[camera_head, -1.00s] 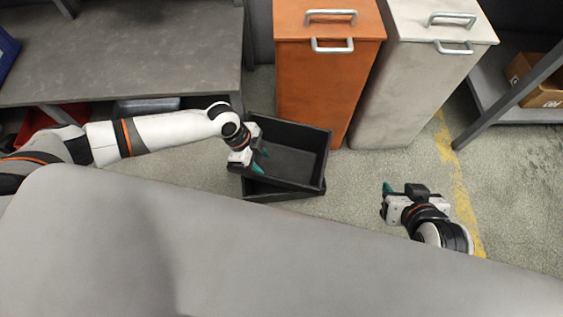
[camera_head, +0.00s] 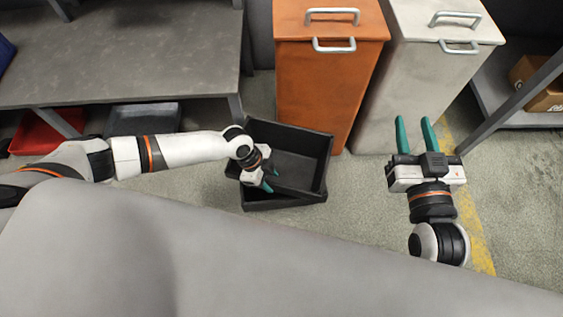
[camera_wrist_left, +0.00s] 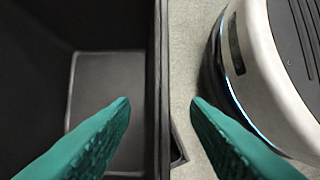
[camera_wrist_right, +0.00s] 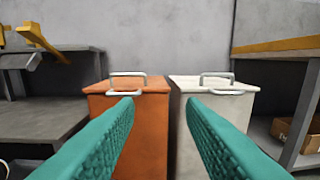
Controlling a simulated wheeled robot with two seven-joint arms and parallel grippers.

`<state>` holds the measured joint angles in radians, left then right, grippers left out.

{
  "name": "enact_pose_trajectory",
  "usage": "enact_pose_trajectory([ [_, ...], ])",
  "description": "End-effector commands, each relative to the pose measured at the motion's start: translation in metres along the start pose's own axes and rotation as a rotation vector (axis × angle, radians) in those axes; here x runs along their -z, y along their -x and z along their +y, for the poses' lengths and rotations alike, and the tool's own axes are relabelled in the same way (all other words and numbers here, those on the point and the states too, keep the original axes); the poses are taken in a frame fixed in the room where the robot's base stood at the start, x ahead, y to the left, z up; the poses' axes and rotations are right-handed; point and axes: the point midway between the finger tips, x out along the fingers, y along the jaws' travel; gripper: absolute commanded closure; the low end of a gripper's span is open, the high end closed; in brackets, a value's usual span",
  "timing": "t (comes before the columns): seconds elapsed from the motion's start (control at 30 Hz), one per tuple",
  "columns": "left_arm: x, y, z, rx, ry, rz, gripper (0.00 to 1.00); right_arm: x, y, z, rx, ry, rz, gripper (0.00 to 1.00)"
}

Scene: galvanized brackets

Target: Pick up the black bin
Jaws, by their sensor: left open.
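The black bin (camera_head: 300,135) is an open-topped box on the floor, just in front of the orange cabinet. It sits slightly askew on a second black bin (camera_head: 285,203), whose edge shows below it. My left gripper (camera_head: 270,180) is open at the near left side of the upper bin. In the left wrist view, the bin's wall (camera_wrist_left: 157,90) runs between the two green fingers (camera_wrist_left: 160,107), with a gap on each side. My right gripper (camera_head: 414,120) is open and empty, well right of the bin, and its fingers point at the cabinets.
An orange cabinet (camera_head: 322,85) and a white cabinet (camera_head: 410,80) with metal handles stand behind the bin. A grey table (camera_head: 120,60) is at left, with a red box (camera_head: 45,132) under it. A shelf at right holds a cardboard box (camera_head: 545,85). Floor right of the bin is clear.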

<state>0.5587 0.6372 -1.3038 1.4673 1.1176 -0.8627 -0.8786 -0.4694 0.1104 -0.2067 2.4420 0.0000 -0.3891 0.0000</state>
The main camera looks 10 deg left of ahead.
Motion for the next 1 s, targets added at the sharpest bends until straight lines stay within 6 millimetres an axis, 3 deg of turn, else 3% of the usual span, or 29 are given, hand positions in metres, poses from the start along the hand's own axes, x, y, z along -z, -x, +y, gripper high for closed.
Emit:
enact_pose_trajectory([
  [0.33,0.006,-0.034,0.002,0.000,0.000,0.001,0.58,-0.053,0.005,0.008,-0.020,-0.010,-0.372,0.64],
  [0.67,0.006,-0.037,0.002,0.000,0.001,0.001,0.58,-0.062,0.008,0.009,-0.023,-0.012,-0.423,0.64],
  [0.77,0.006,-0.037,0.002,0.000,0.001,0.001,0.69,-0.062,0.008,0.009,-0.023,-0.012,-0.423,0.64],
  [0.93,0.006,-0.037,0.002,0.000,0.001,0.001,0.97,-0.062,0.008,0.009,-0.022,-0.012,-0.422,0.64],
  [1.0,0.006,-0.037,0.002,0.000,0.001,0.001,1.00,-0.062,0.008,0.009,-0.022,-0.012,-0.422,0.64],
])
